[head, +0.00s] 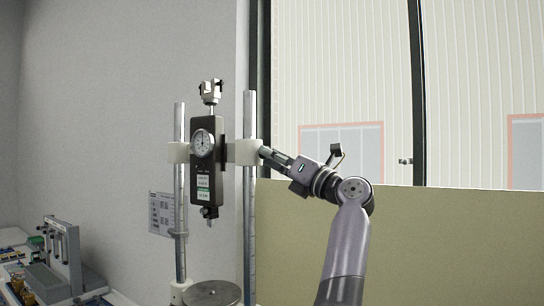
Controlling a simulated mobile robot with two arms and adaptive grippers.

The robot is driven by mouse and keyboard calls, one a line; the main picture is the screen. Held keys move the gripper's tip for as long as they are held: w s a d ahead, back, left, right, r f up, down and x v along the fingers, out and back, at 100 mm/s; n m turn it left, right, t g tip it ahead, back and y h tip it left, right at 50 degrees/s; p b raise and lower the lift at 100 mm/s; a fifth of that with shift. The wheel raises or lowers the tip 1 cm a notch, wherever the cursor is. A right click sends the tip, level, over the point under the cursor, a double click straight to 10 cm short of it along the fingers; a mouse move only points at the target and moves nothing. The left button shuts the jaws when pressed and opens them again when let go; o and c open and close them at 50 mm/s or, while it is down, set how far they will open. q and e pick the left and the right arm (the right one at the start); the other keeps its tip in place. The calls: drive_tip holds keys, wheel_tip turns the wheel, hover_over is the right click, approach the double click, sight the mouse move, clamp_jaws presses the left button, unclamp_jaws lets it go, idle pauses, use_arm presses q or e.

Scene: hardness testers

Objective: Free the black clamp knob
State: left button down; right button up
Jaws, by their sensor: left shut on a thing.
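The hardness tester stand has two upright metal posts, and a black gauge body (206,168) with a round dial hangs between them. A white clamp block (243,152) sits around the right post (249,205). My left gripper (265,153) reaches the right end of this block from the right and is shut there. The black clamp knob is hidden between its fingertips, so its turn cannot be seen. My right gripper is not in view.
A second white block (179,152) sits on the left post. A round metal plate (211,293) is below the gauge. A grey device (62,260) stands at the lower left. A printed sheet (161,213) is behind the left post. A low beige panel (420,245) stands at the right.

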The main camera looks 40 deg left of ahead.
use_arm(q)
drive_tip(key=shift+w+n, duration=0.1)
drive_tip(key=shift+n, duration=0.5)
drive_tip(key=c, duration=1.3)
unclamp_jaws()
drive_tip(key=v, duration=1.2)
drive_tip(key=shift+w+f, duration=0.1)
drive_tip(key=shift+f, duration=0.05)
